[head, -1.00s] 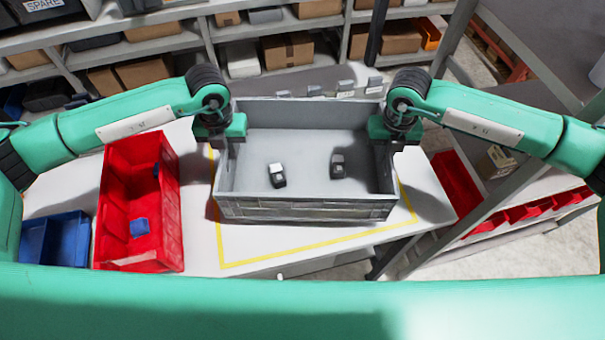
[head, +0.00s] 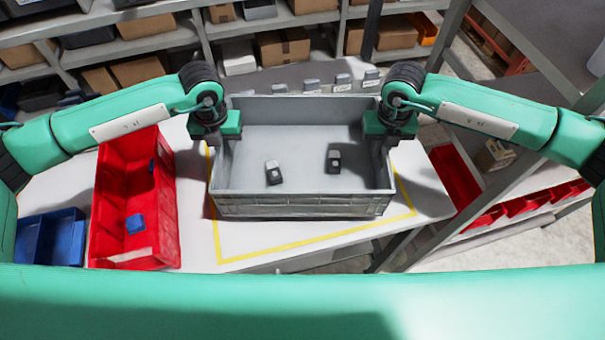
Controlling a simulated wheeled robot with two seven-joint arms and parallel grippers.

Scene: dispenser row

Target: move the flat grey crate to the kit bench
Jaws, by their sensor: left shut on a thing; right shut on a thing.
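The flat grey crate (head: 300,206) is over the white bench (head: 285,240), within or above a yellow outlined area. Two small dark objects with light tops, one left (head: 273,172) and one right (head: 334,160), lie on its floor. My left gripper (head: 217,140) is shut on the crate's left wall. My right gripper (head: 389,138) is shut on its right wall. The fingertips are partly hidden by the gripper bodies and the walls. I cannot tell whether the crate's underside touches the bench.
A red bin (head: 107,215) holding small blue pieces and a blue bin (head: 66,238) stand to the left. Several red bins (head: 457,190) sit on a rack at the right. Shelves with boxes (head: 283,48) run behind. A grey upright (head: 455,215) stands at the right.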

